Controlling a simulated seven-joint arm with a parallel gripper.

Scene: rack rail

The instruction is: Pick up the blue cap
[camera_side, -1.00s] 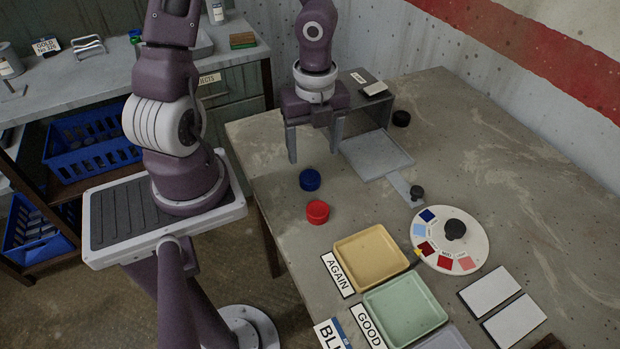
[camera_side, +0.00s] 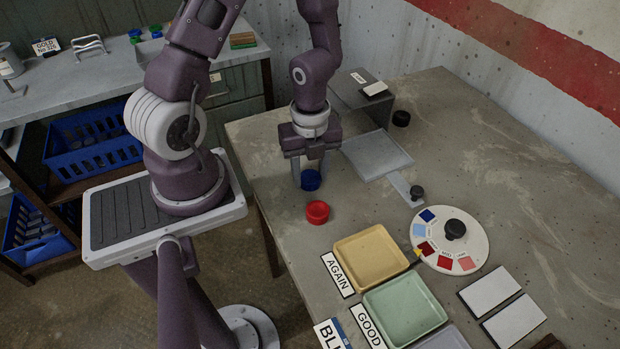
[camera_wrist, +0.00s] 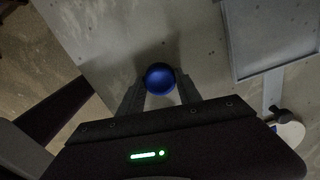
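The blue cap (camera_side: 310,180) is on the table in the side view, with my gripper (camera_side: 309,178) straight above and around it. In the wrist view the blue cap (camera_wrist: 160,78) sits between the two fingertips of my gripper (camera_wrist: 160,82). One finger is against each side, with no clear gap. The fingers look shut on the cap, which shows no visible lift. Part of the cap is hidden by the fingers in the side view.
A red cap (camera_side: 317,212) lies just in front of the blue cap. A yellow tray (camera_side: 343,253) and a green tray (camera_side: 372,306) stand nearer the camera. A grey plate (camera_side: 378,157) lies to the right. A round colour dial (camera_side: 476,237) is further right.

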